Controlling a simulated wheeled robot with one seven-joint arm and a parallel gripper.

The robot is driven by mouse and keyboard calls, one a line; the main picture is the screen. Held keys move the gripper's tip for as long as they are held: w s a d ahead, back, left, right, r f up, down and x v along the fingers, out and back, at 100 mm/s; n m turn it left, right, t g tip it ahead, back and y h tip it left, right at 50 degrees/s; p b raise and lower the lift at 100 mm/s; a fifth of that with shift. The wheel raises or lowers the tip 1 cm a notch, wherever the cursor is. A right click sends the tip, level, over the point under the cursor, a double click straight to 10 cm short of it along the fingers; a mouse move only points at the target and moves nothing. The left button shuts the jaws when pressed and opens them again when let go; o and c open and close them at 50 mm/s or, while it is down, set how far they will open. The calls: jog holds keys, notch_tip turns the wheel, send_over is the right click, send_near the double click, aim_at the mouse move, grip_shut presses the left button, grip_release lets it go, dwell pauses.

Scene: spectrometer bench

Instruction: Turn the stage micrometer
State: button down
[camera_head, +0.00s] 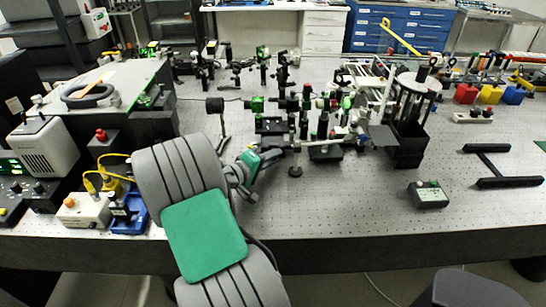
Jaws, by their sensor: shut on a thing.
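My gripper (283,149) reaches in from the lower left to the front of the optics cluster in the middle of the bench. Its fingers are shut at the near left side of the stage assembly (325,152), where the stage micrometer would be. The micrometer knob is too small and too covered by the fingers to make out clearly. The stage assembly stands upright on the perforated bench top (330,205). My grey and green arm hides part of the bench's front left.
A small dark control box (428,195) lies at the front right, with a black H-shaped frame (493,165) beyond it. A dark cage-like stand (408,125) is right of the stage. Boxes with yellow cables (92,207) crowd the left. The front middle is clear.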

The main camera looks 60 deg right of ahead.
jog(key=shift+d, duration=0.1)
jog(key=shift+y+p, duration=0.3)
jog(key=shift+r+m+t+p, duration=0.15)
jog(key=shift+m+t+p, duration=0.15)
jog(key=shift+m+p, duration=0.2)
jog(key=shift+m+t+y+p, duration=0.6)
jog(key=shift+m+y, duration=0.1)
jog(key=shift+y, duration=0.2)
jog(key=m+t+y, duration=0.2)
jog(key=shift+s+t+p, duration=0.15)
jog(key=shift+t+p, duration=0.15)
jog(key=shift+t, duration=0.1)
jog(key=m+t+y+b, duration=0.1)
jog(key=t, duration=0.1)
jog(key=m+t+y+b, duration=0.1)
jog(key=t, duration=0.1)
jog(key=shift+f+m+y, duration=0.3)
jog(key=shift+f, duration=0.05)
jog(key=shift+m+t+y+b, duration=0.7)
jog(key=shift+m+t+b, duration=0.1)
jog(key=shift+t, duration=0.7)
